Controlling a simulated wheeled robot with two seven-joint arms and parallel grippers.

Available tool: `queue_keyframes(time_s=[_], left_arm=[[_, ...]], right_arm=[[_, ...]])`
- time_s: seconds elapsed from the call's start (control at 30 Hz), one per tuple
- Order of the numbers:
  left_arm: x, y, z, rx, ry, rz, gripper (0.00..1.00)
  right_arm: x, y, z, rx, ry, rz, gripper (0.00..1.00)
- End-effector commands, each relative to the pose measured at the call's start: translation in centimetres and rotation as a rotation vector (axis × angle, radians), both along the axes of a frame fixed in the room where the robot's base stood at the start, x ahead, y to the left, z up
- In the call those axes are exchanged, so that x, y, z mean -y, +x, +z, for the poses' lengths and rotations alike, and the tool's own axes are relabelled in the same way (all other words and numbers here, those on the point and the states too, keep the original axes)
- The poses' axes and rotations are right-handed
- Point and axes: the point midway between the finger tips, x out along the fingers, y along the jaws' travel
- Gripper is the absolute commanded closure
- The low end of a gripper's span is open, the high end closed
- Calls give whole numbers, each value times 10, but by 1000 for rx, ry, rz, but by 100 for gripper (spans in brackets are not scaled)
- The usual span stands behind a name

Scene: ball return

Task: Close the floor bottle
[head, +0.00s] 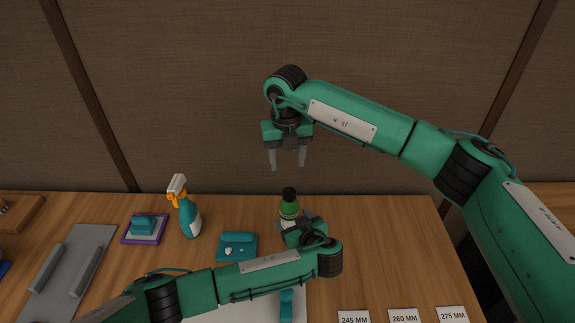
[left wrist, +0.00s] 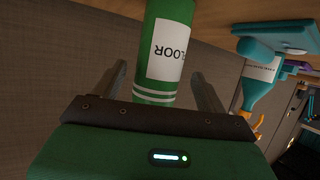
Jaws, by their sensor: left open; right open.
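The floor bottle (head: 289,209) is green with a black top and stands upright on the table. In the left wrist view the floor bottle (left wrist: 165,55) appears upside down, with a white label reading FLOOR. My left gripper (head: 298,223) is low beside the bottle. In the left wrist view its open fingers (left wrist: 163,88) lie on either side of the bottle, with gaps visible. My right gripper (head: 287,160) is open and empty, pointing down in the air above the bottle. I cannot make out a separate cap.
A teal spray bottle (head: 188,213) with an orange and white head stands to the left. A teal case (head: 237,247), a purple-edged tray (head: 131,236) and a grey board (head: 44,274) lie nearby. Size cards (head: 403,317) line the front. Table right of the bottle is clear.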

Motion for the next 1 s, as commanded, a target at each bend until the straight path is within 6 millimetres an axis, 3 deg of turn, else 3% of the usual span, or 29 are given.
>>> queue_keyframes(time_s=[0.2,0.4,0.6,1.0], left_arm=[[22,-45,16,-2,-7,-2,26],[35,-73,31,-1,-4,-2,26],[40,-85,37,-1,-3,0,26],[40,-85,38,-1,0,0,26]], right_arm=[[0,0,-15,0,0,0,47],[0,0,-22,0,0,0,47],[0,0,-24,0,0,0,47],[0,0,-24,0,0,0,47]])
